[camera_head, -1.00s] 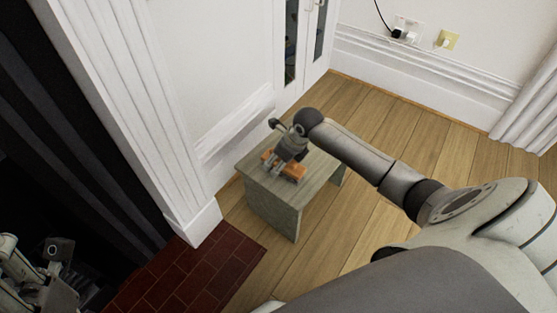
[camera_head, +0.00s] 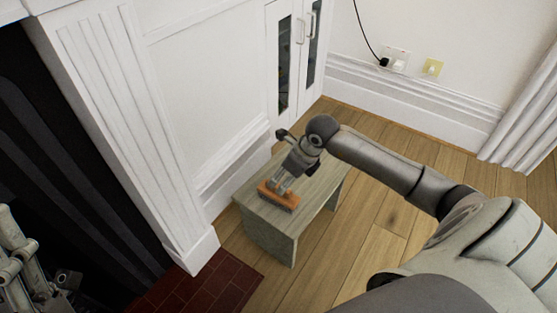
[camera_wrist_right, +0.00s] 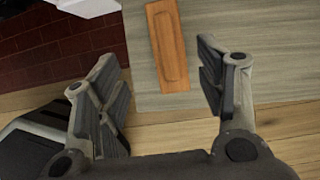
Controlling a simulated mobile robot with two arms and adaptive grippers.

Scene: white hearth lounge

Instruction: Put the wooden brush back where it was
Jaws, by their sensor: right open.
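The wooden brush (camera_head: 278,197) is an orange-brown block lying on the small grey-green wooden table (camera_head: 270,222), near its front left end. In the right wrist view the brush (camera_wrist_right: 168,48) lies flat on the tabletop, beyond and between my right gripper's spread fingers. My right gripper (camera_head: 283,184) is open and points down at the brush; in the right wrist view the gripper (camera_wrist_right: 156,72) holds nothing. My left gripper (camera_head: 45,285) shows only partly at the lower left; its jaws are unclear.
A white fluted fireplace pillar (camera_head: 150,130) stands left of the table, with a red brick hearth (camera_head: 205,285) at its foot. A white cabinet (camera_head: 292,55) is behind. Wooden floor (camera_head: 385,215) is open on the right, beneath my right arm.

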